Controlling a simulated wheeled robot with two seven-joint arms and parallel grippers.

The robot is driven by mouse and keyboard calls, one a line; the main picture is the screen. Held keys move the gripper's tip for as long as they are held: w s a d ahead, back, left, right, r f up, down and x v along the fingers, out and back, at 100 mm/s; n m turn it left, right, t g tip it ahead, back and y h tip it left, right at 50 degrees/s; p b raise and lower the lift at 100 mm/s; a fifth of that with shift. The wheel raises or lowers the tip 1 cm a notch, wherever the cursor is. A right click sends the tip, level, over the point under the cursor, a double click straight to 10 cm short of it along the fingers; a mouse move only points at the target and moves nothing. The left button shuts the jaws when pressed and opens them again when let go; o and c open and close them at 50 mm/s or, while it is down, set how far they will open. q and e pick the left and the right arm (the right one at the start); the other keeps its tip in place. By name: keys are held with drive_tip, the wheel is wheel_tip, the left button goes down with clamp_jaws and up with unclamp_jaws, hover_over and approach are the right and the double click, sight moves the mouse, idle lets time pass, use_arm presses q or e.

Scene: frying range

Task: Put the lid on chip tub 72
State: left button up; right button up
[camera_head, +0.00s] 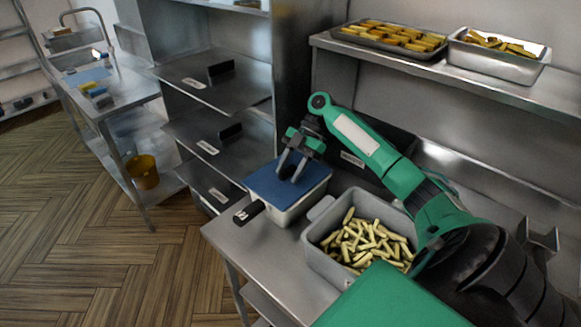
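A white tub (290,214) stands at the left end of the steel counter, with a black label tag at its front left corner; its number is too small to read surely. A blue lid (262,180) lies over the tub's top and looks roughly level; I cannot tell if it is fully seated. My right gripper (291,177) points down at the lid's middle. Its two fingers are apart, with tips at or just above the lid, and I see nothing between them. My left gripper is out of view.
A grey open tub of raw chips (318,248) stands just right of the lidded tub. Two trays of fried food, one dark (398,51) and one steel (500,68), sit on the upper shelf. Steel shelves (215,78) with black tags stand behind left. The floor at left is clear.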

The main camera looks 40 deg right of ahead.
drive_tip(key=b+v, duration=0.2)
drive_tip(key=v, duration=0.6)
drive_tip(key=shift+d+r, duration=0.1)
drive_tip(key=shift+d, duration=0.05)
drive_tip(key=shift+v, duration=2.75)
